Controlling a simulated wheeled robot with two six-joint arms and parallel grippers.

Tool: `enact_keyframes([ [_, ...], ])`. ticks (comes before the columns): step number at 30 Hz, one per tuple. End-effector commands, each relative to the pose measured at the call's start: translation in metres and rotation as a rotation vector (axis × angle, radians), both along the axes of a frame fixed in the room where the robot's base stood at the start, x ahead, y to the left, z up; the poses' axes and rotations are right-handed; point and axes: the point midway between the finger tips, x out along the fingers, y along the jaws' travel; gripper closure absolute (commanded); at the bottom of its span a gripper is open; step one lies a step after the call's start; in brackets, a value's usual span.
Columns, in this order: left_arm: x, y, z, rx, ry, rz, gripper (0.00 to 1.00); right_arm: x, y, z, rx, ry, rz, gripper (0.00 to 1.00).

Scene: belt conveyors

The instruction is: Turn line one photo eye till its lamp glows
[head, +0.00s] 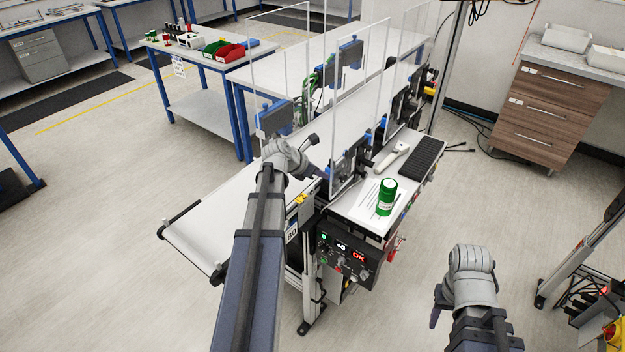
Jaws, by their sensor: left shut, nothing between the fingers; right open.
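Sensor units with blue parts stand along the white belt conveyor (215,220). One black and blue unit (350,158) is on its near side behind a clear panel, and a blue-framed dark unit (274,118) is on the far side. I cannot tell which is the line one photo eye, nor see a glowing lamp on either. My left gripper (311,141) is shut and empty, over the belt just left of the near unit; the wrist hides part of the belt. My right gripper (435,314) is open and empty over the floor, right of the conveyor.
The shelf holds a green can (386,198), a white handheld tool (392,157) and a black ribbed mat (423,156). Clear upright panels (335,90) border the belt.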

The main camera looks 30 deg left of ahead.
Motion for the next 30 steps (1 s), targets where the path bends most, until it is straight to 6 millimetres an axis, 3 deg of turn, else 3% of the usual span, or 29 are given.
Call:
enact_keyframes([
  [16, 0.010, -0.004, 0.000, 0.001, 0.001, -0.001, 1.00, 0.000, 0.000, 0.000, 0.000, 0.000, 0.000, 0.50],
  [22, 0.020, -0.017, 0.000, 0.000, -0.001, -0.003, 1.00, 0.000, 0.000, 0.000, 0.000, 0.000, 0.000, 0.50],
  [30, 0.021, -0.018, 0.001, -0.005, -0.003, -0.005, 1.00, 0.000, 0.000, 0.000, 0.000, 0.000, 0.000, 0.50],
])
